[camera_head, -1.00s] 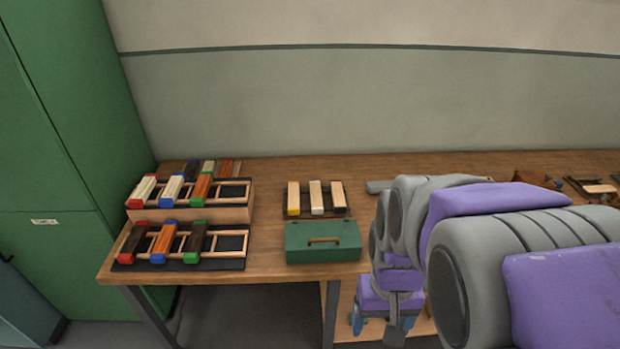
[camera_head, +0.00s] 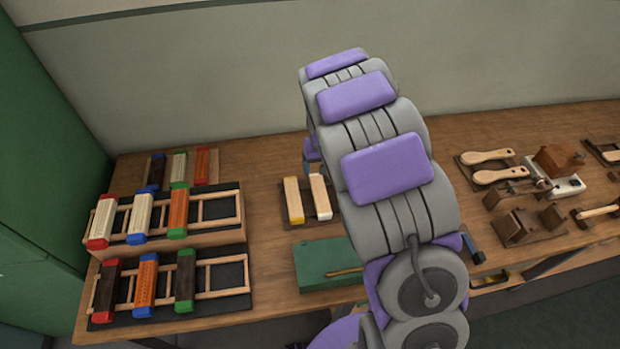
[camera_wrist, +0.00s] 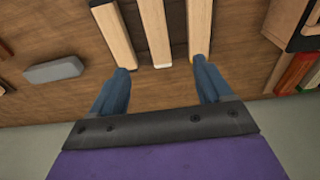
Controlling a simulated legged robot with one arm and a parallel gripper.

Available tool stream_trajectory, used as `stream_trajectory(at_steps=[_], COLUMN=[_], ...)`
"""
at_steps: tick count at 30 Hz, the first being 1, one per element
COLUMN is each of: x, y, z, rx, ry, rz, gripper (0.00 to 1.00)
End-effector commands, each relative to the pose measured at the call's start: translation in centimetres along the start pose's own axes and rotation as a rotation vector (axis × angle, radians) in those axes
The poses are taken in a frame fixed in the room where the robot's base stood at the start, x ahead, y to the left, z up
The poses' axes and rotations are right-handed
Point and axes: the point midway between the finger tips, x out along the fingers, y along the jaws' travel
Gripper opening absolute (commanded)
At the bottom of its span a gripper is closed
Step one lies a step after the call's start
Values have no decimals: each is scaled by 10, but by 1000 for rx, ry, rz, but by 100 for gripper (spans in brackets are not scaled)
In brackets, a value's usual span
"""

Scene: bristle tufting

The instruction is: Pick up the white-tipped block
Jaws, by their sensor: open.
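The white-tipped block (camera_head: 320,197) is a pale wooden bar lying on a dark mat on the table, right of the yellow-tipped block (camera_head: 293,200). In the wrist view the white-tipped block (camera_wrist: 154,32) is the middle of three parallel bars, its white end towards me. My gripper (camera_wrist: 161,68) is open and empty. Its two blue fingers are spread to either side of that white end, near the ends of the outer bars. Whether the fingers touch anything I cannot tell. In the head view my arm hides the third bar and most of the gripper.
A green box (camera_head: 325,264) with a handle sits in front of the bars. Racks (camera_head: 207,272) with colour-ended blocks stand at the left. A grey block (camera_wrist: 54,70) lies to one side in the wrist view. Brushes and wooden tools (camera_head: 520,220) lie at the right.

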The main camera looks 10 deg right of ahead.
Motion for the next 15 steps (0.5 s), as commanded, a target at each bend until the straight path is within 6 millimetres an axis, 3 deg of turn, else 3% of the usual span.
stream_trajectory(at_steps=[7,15], x=[22,74], y=[3,-3], z=[-3,-3], rx=[0,-1], ry=[0,-3], rz=[-4,3], gripper=[79,79])
